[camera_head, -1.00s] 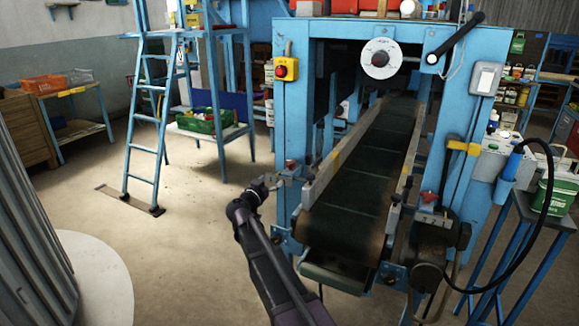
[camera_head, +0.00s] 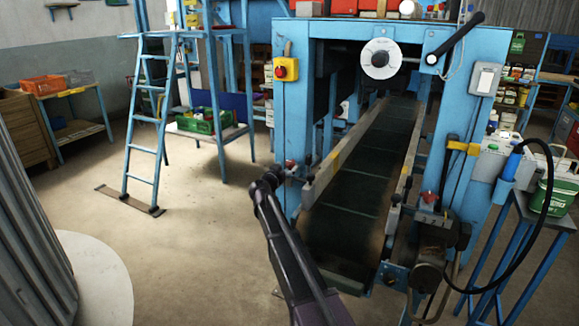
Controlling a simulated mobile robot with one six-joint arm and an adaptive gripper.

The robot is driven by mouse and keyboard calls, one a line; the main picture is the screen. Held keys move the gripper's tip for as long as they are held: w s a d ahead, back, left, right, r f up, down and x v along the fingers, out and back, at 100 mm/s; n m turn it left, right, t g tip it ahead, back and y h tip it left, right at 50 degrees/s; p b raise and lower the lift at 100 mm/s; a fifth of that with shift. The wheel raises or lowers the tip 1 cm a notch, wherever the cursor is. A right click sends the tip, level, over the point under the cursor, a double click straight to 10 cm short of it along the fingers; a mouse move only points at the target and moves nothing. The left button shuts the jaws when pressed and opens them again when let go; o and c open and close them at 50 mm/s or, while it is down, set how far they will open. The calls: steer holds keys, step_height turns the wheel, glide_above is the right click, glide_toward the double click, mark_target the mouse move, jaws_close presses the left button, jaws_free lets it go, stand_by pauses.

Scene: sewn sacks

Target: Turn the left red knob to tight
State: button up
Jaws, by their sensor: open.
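The left red knob (camera_head: 290,163) sits on a bracket at the front left of the conveyor, on the blue frame's left post. It is small here, and its tight or loose setting cannot be read. My gripper (camera_head: 274,175) is just left of and below it, open, with the fingers small and partly hidden by my own arm. I cannot tell whether the fingers touch the knob or sit around it. A second red knob (camera_head: 430,197) is at the conveyor's right side.
The dark conveyor belt (camera_head: 361,185) runs back between metal side rails, just right of my arm. A yellow box with a red button (camera_head: 286,69) is on the left post above. A blue ladder (camera_head: 148,125) stands further left. The floor (camera_head: 185,245) left of my arm is clear.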

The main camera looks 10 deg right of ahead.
steer(key=shift+x, duration=0.9)
steer(key=shift+c, duration=0.2)
steer(key=shift+s, duration=0.1)
steer(key=c, duration=1)
steer(key=shift+d, duration=0.1)
steer(key=shift+c, duration=0.4)
